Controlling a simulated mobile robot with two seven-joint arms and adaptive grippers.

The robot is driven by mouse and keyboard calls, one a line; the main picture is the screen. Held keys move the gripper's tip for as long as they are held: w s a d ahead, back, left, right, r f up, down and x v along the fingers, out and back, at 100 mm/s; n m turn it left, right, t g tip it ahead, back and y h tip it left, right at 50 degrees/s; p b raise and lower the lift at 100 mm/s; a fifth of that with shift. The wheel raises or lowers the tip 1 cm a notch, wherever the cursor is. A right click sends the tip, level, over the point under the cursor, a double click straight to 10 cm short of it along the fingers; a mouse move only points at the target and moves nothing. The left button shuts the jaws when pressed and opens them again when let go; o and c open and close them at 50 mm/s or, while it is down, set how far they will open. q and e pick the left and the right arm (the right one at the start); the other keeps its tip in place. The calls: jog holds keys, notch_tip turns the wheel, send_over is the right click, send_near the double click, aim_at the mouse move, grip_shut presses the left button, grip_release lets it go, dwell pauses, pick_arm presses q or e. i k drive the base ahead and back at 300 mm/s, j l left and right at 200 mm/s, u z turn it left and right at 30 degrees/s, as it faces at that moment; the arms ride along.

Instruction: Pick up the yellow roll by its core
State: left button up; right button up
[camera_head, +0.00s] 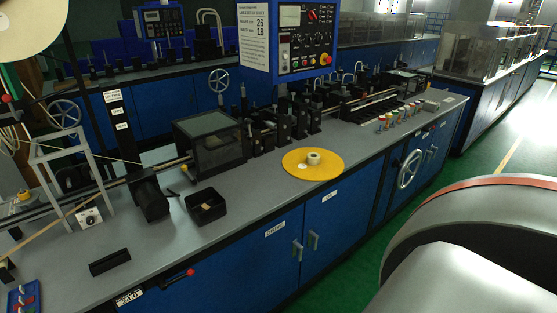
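The yellow roll (301,167) lies flat on the grey top of the workbench, near its front edge, in the head view. It is a wide yellow disc, and its pale core (314,157) stands up a little from the middle. Nothing touches the roll from above. Neither of my grippers shows in the head view. A large grey rounded part at the lower right, probably a link of my own arm, covers that corner.
A small black tray (206,212) stands there, with machine blocks (281,128) behind the roll. A control panel (289,38) hangs above. A handwheel (409,169) sticks out from the blue bench front.

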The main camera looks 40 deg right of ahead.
aim_at(310, 165)
jog(key=l+u, duration=0.25)
jog(key=l, duration=0.2)
jog(key=k+l+u, duration=0.25)
jog(key=l, duration=0.2)
jog(key=l+u, duration=0.15)
jog(key=l, duration=0.3)
jog(key=k+l+u, duration=0.15)
jog(key=l, duration=0.35)
jog(key=k+l, duration=0.15)
jog(key=l, duration=0.2)
jog(key=k+l, duration=0.1)
jog(key=l, duration=0.3)
jog(key=k+l, duration=0.15)
jog(key=l, duration=0.2)
jog(key=k+l+u, duration=0.1)
jog(key=l, duration=0.25)
jog(key=k+l, duration=0.15)
jog(key=l, duration=0.2)
